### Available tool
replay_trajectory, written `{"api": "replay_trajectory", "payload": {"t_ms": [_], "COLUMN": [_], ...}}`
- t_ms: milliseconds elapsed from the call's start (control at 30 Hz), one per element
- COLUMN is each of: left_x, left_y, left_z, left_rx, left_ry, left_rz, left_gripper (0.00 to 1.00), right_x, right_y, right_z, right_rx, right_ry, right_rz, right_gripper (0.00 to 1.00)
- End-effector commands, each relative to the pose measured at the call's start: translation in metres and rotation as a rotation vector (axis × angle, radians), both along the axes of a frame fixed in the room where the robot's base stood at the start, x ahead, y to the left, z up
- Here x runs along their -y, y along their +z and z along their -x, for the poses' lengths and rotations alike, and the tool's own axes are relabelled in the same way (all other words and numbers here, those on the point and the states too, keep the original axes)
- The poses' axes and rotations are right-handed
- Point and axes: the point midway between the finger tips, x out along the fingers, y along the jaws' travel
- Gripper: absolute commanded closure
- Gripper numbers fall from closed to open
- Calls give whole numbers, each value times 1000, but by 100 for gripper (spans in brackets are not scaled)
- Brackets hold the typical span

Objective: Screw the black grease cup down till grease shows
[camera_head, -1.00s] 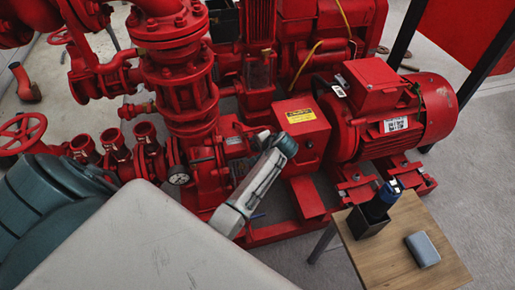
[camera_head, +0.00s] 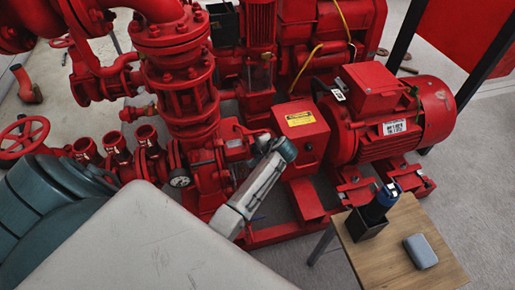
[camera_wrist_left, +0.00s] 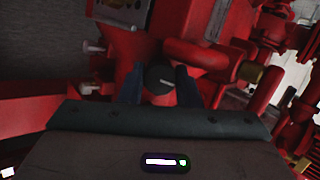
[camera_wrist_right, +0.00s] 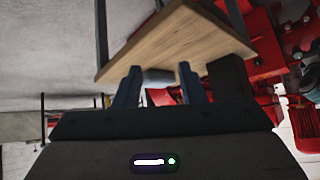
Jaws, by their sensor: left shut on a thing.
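In the head view my left forearm reaches over the pump and hides the cup and the fingertips. I cannot make out any grease. My right gripper (camera_wrist_right: 159,72) is open and empty, well away from the pump parts, facing the wooden table.
The wooden table (camera_head: 400,247) stands at the lower right of the head view. It carries a grey-blue box (camera_head: 421,251) and a black holder (camera_head: 366,224) with a dark, blue-topped object. A red motor (camera_head: 400,125) and a yellow-labelled red housing (camera_head: 300,140) stand beside my left arm.

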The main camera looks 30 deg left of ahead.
Motion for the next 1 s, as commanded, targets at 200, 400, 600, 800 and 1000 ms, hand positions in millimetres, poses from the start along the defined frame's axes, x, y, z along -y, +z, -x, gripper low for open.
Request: {"api": "replay_trajectory", "payload": {"t_ms": [200,400,600,800,1000], "left_x": [1,1,2,2,2], "left_y": [5,3,2,2,2], "left_z": [1,1,1,1,2], "left_rx": [-73,-137,-192,-251,-331], "left_ry": [-90,-176,-249,-328,-432], "left_rz": [-57,-112,-158,-210,-279], "left_gripper": [93,93,93,93,93], "right_x": [15,31,43,47,52], "right_y": [24,40,45,-3,-53], "right_z": [11,26,36,24,22], "right_rx": [-174,-327,-438,-470,-506], "right_ry": [18,10,-4,-9,-12], "right_rz": [98,176,225,219,214], "right_gripper": [64,64,64,64,64]}}
